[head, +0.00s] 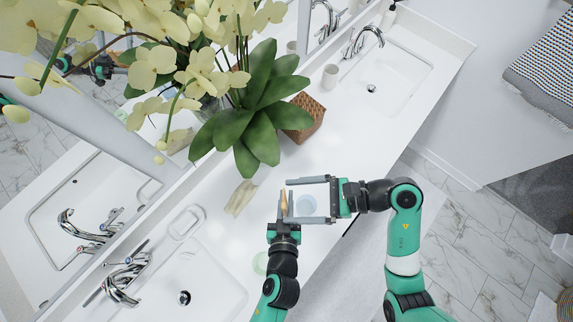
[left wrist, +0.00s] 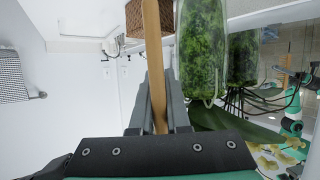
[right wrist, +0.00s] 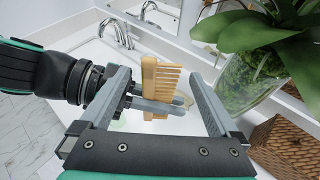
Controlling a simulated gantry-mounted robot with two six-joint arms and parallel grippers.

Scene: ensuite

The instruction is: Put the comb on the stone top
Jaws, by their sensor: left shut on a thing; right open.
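The comb is light wood with a row of teeth. My left gripper (head: 284,215) is shut on the comb (head: 284,199) and holds it upright. In the left wrist view the comb (left wrist: 158,60) shows edge-on as a tan strip between the fingers. My right gripper (head: 293,201) is open, its two fingers pointing left towards the comb. In the right wrist view the comb (right wrist: 149,85) shows between these fingers, with its teeth pointing right. The stone top (head: 350,130) is the long white counter below both grippers.
A leafy orchid (head: 258,105) and a woven box (head: 305,118) stand behind the grippers. Sinks lie at front left (head: 200,285) and far right (head: 385,78), with a white cup (head: 330,76) near the latter. A tan item (head: 240,198) lies left of the comb.

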